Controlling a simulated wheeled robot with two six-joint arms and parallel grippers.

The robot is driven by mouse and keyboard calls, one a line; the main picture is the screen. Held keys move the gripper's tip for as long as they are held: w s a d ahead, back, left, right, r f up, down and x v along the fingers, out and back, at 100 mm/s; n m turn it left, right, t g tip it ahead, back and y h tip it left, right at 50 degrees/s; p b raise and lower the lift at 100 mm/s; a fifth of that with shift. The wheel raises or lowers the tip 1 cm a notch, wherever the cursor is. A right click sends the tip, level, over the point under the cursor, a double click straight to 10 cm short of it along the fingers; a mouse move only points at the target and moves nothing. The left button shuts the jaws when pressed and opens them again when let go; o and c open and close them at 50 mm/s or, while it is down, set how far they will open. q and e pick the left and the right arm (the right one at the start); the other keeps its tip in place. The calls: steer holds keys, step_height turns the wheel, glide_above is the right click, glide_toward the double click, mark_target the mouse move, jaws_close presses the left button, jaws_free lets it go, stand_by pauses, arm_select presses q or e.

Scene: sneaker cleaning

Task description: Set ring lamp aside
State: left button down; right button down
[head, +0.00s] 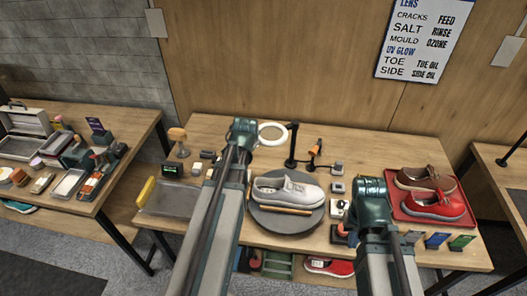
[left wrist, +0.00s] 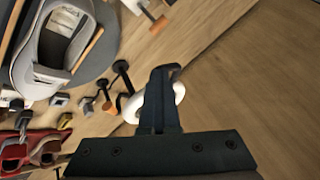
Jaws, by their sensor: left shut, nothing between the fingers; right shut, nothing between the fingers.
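The ring lamp (head: 272,134) has a white ring on a black post and stands at the back of the middle table, behind the grey sneaker. My left gripper (left wrist: 168,72) is shut and empty; in the left wrist view it covers part of the lamp's white ring (left wrist: 133,108). I cannot tell whether they touch. In the head view my left arm's end is just left of the ring. My right gripper (head: 372,192) is shut and empty over the table's right part, apart from the lamp; its fingertips are hard to make out.
A grey sneaker (head: 287,189) sits on a round dark turntable (head: 284,222). An orange lamp (head: 314,154) stands right of the ring lamp. A red tray (head: 399,214) holds brown and red shoes. A wooden mushroom-shaped stand (head: 177,136) is at the back left. The back right tabletop is fairly clear.

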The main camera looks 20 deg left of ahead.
arm_select(q)
steer(key=w+a+m+h, duration=0.2)
steer(key=w+a+m, duration=0.1)
steer(key=w+a, duration=0.7)
steer(key=shift+w, duration=0.45)
steer(key=shift+a+t, duration=0.1)
steer(key=shift+t, duration=0.2)
